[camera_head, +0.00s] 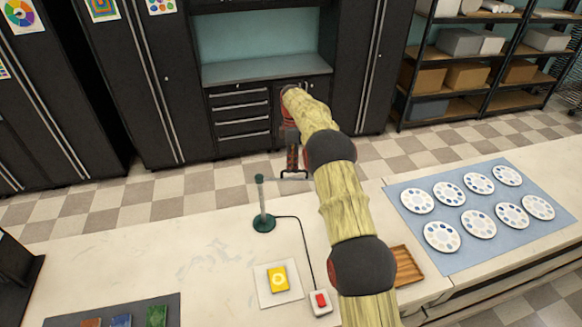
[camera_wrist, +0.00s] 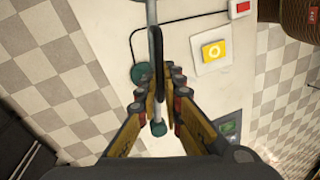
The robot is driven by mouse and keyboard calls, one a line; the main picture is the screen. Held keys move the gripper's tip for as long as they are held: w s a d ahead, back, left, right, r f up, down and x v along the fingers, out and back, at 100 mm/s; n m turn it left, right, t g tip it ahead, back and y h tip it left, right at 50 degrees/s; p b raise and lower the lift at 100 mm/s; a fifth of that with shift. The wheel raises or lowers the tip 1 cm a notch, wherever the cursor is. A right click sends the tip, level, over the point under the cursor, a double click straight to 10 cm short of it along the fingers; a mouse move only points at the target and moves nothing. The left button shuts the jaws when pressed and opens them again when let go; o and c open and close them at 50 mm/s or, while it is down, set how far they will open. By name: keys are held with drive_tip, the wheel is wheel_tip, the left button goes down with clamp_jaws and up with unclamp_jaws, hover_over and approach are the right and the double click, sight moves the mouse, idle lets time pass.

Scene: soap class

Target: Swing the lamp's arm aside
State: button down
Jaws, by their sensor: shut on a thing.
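The lamp stands on the near counter in the head view, with a round green base (camera_head: 264,223) and a thin upright post. Its thin arm (camera_head: 272,179) reaches right from the green-capped post top, out past the counter's far edge. My gripper (camera_head: 293,172) is at this arm, shut on its dark handle. In the wrist view the dark handle (camera_wrist: 158,62) runs between my gripper's fingers (camera_wrist: 158,90). The green cap (camera_wrist: 158,129) shows between the fingers, and the green base (camera_wrist: 139,73) lies below. The exact finger contact is partly hidden.
A black cable runs from the lamp base to a red switch (camera_head: 320,300). A yellow block (camera_head: 278,279) sits on a white sheet. A wooden tray (camera_head: 407,267) and a blue mat (camera_head: 452,262) with several palettes lie right. Open floor lies beyond the counter.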

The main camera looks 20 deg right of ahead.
drive_tip(key=shift+w+d+n+h+p, duration=0.15)
drive_tip(key=shift+w+d+n+p, duration=0.05)
drive_tip(key=shift+w+n+p, duration=0.6)
drive_tip(key=shift+w+d+n+h+p, duration=0.15)
drive_tip(key=shift+w+n+p, duration=0.55)
drive_tip(key=shift+w, duration=0.2)
drive_tip(key=c, duration=2)
unclamp_jaws()
drive_tip(key=shift+w, duration=0.15)
drive_tip(key=shift+o, duration=0.4)
wheel_tip(320, 180, up, 10)
